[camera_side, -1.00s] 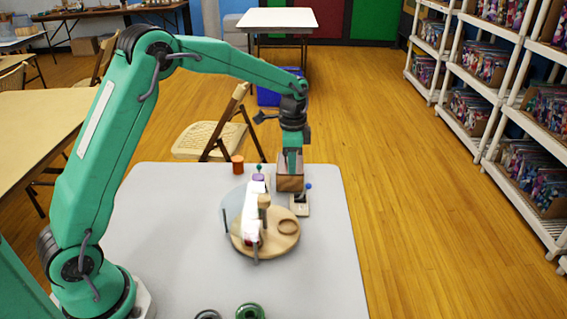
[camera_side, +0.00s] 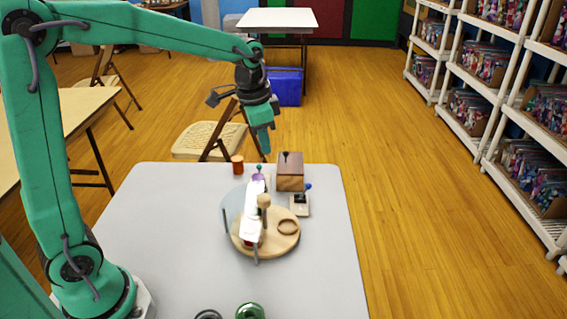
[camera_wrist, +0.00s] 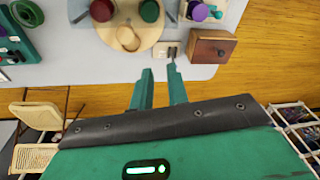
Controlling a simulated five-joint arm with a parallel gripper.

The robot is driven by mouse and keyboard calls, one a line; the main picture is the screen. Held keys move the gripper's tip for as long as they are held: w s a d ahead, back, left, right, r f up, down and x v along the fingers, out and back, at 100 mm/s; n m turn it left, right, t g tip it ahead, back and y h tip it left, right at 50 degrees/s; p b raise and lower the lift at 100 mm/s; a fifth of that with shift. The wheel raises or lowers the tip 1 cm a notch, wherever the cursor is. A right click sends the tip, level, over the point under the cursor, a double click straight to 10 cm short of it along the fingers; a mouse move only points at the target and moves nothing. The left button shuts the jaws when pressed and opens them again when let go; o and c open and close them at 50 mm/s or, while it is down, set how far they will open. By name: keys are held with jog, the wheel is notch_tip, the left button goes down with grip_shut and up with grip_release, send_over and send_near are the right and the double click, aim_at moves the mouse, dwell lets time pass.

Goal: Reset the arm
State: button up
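My gripper (camera_side: 262,143) hangs in the air above the far edge of the grey table (camera_side: 160,215), tilted, clear of everything below. In the wrist view its two fingers (camera_wrist: 159,72) stand apart with nothing between them. A brown wooden box (camera_side: 290,178) with a dark knob stands at the table's far right, below and to the right of my gripper. It also shows in the wrist view (camera_wrist: 212,47).
A small pale plate (camera_side: 299,206) lies beside the box. A folding chair (camera_side: 205,140) is behind the table. The table's left side is clear.

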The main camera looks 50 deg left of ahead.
jog(key=s+r+n+t, duration=0.1)
jog(key=s+n, duration=0.2)
jog(key=s, duration=0.7)
jog(key=s+r+n+t, duration=0.1)
jog(key=s+n+t, duration=0.1)
jog(key=s, duration=0.8)
jog(key=shift+d+r+n+t, duration=0.3)
jog(key=shift+n, duration=0.1)
jog(key=o, duration=0.4)
jog(key=n+g, duration=0.2)
jog(key=n, duration=0.1)
send_over(309, 184)
jog(key=shift+a+f, duration=0.1)
jog(key=shift+f, duration=6.8)
